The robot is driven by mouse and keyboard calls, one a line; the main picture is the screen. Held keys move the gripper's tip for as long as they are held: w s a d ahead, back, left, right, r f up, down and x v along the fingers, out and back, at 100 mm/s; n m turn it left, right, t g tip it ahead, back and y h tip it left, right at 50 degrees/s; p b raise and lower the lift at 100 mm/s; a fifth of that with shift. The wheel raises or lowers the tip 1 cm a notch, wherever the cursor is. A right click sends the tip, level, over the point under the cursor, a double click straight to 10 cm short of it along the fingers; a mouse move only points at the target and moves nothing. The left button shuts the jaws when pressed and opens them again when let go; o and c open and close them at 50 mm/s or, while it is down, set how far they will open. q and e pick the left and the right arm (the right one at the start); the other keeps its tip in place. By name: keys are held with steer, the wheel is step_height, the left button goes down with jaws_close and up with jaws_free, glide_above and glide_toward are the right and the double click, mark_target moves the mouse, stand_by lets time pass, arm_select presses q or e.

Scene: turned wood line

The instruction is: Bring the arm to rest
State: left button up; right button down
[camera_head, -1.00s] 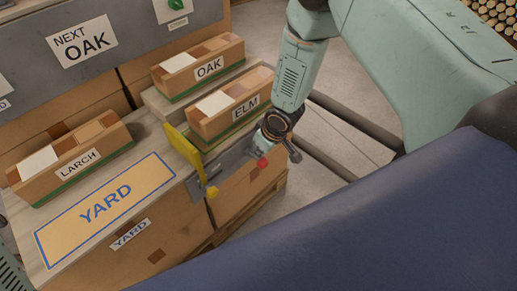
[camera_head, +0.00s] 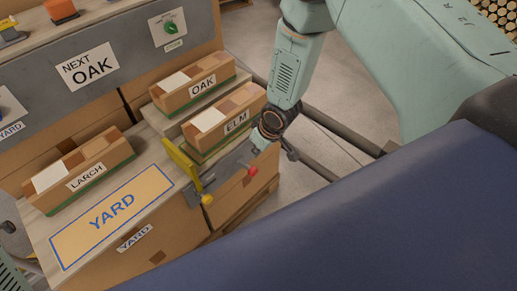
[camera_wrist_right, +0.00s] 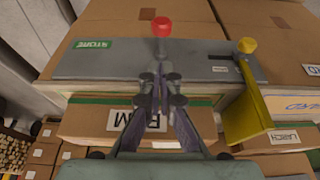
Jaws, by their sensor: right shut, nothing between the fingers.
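My right arm comes down from the top right in the head view. Its gripper (camera_head: 262,142) hangs by the front edge of the bench, near the ELM box (camera_head: 216,124). In the right wrist view the gripper (camera_wrist_right: 161,82) is shut, with nothing between its fingers. Behind the fingertips is a grey plate (camera_wrist_right: 110,58) marked STORE, with a red knob (camera_wrist_right: 161,27) and a yellow knob (camera_wrist_right: 247,45). A yellow flap (camera_wrist_right: 243,112) stands to the right of the fingers.
The OAK box (camera_head: 192,85) and LARCH box (camera_head: 82,165) stand on the bench, beside the YARD plate (camera_head: 112,217). A grey panel (camera_head: 125,62) reads NEXT OAK. Rails (camera_head: 345,138) and open floor (camera_head: 245,45) lie beyond the bench.

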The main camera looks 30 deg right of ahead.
stand_by(0.3)
steer(key=s+a+f+m+g+h, duration=0.1)
steer(key=s+m+g, duration=0.2)
steer(key=s, duration=2.8)
steer(key=shift+s+a+f+m+g, duration=0.2)
steer(key=shift+s+m+g, duration=0.1)
steer(key=shift+m, duration=0.3)
